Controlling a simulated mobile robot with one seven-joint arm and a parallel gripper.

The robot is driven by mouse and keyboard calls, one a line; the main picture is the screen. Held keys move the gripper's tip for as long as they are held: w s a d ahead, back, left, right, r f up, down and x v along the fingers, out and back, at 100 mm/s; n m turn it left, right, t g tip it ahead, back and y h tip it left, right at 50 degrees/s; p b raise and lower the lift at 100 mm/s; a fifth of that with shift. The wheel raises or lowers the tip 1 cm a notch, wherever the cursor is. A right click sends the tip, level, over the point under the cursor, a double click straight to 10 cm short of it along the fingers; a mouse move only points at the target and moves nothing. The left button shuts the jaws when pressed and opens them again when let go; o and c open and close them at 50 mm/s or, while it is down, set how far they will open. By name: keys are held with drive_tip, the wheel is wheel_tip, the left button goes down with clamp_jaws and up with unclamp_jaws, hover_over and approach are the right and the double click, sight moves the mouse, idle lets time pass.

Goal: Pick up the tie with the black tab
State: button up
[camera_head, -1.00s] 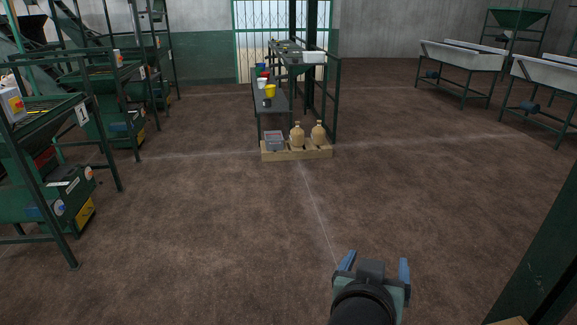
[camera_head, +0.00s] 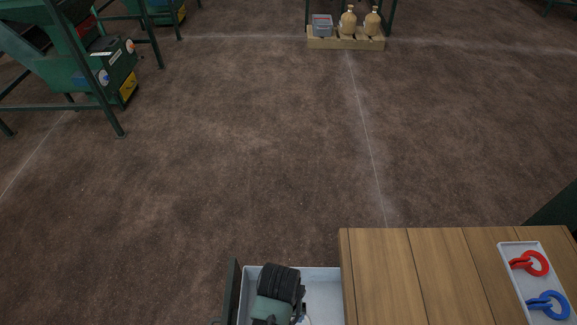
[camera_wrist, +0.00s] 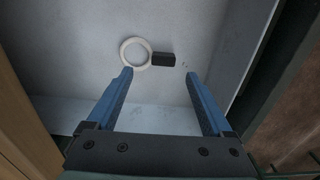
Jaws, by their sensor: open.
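The tie with the black tab shows in the wrist view as a white ring (camera_wrist: 135,53) with a black tab (camera_wrist: 164,59) on its right side. It lies in a pale grey drawer or tray (camera_wrist: 70,40). My gripper (camera_wrist: 158,75) is open, its two blue fingers apart and empty, pointing at the tie from the near side. The tab lies between the lines of the fingers, beyond their tips. In the head view my wrist (camera_head: 275,290) is over the pale drawer (camera_head: 322,285) and hides most of the tie and the fingers.
A wooden bench top (camera_head: 430,275) adjoins the drawer on the right. On it a white tray (camera_head: 520,262) holds a red tie (camera_head: 533,263) and a blue tie (camera_head: 550,304). The drawer has walls around it. Open brown floor (camera_head: 220,150) lies beyond.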

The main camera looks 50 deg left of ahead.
drive_tip(key=shift+s+a+f+b, duration=0.1)
drive_tip(key=shift+s+f+b, duration=0.1)
drive_tip(key=shift+f, duration=1.3)
drive_tip(key=shift+s+a+f+b, duration=0.1)
drive_tip(key=shift+f+b, duration=0.1)
drive_tip(key=shift+f, duration=1.25)
drive_tip(key=c, duration=1.3)
